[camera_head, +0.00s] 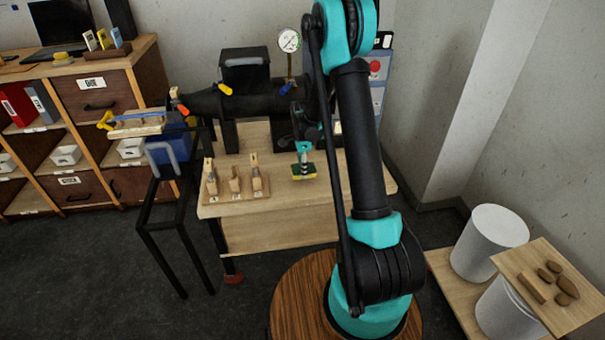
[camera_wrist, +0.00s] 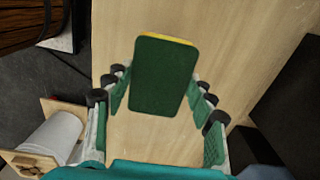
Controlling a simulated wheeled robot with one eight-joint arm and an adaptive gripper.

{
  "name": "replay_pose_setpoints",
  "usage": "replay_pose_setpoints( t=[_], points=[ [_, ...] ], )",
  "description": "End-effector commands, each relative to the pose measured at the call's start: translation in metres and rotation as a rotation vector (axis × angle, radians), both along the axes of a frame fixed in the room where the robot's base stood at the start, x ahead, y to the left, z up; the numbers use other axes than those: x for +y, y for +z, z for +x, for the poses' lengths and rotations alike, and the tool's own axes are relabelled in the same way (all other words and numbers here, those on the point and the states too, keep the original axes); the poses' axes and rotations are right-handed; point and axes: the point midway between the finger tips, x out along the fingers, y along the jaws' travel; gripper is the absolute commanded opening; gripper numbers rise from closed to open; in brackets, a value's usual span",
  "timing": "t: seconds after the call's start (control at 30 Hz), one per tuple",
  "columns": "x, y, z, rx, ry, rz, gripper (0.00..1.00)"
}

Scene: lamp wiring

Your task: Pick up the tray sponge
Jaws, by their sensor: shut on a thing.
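The sponge (camera_head: 304,173) is a small block, dark green with a yellow layer, near the front edge of the wooden bench. In the wrist view the sponge (camera_wrist: 164,75) shows its broad green face, with a yellow edge at the top. My gripper (camera_head: 304,157) is over the sponge. In the wrist view, the fingers of my gripper (camera_wrist: 160,84) stand on both sides of the sponge and are shut on it. I cannot tell whether the sponge is clear of the bench top. No tray is plain to see under it.
A wooden rack (camera_head: 236,190) with several upright pieces stands left of the sponge on the bench (camera_head: 275,232). A dark machine (camera_head: 255,98) with a gauge (camera_head: 289,40) is behind. White drums (camera_head: 489,242) stand at the right. Bench top around the sponge is bare.

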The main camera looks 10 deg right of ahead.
Motion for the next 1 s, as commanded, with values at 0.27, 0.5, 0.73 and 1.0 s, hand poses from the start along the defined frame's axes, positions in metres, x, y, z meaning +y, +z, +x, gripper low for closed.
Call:
replay_pose_setpoints(
  t=[0.27,0.5,0.73,1.0],
  points=[
    [0.000,0.078,-0.001,0.000,0.000,0.000,0.45],
    [0.000,0.132,0.000,0.001,0.000,-0.001,0.45],
    [0.000,0.158,0.000,0.001,0.000,-0.001,0.45],
    [0.000,0.162,0.000,0.001,0.000,-0.001,0.45]
  ],
)
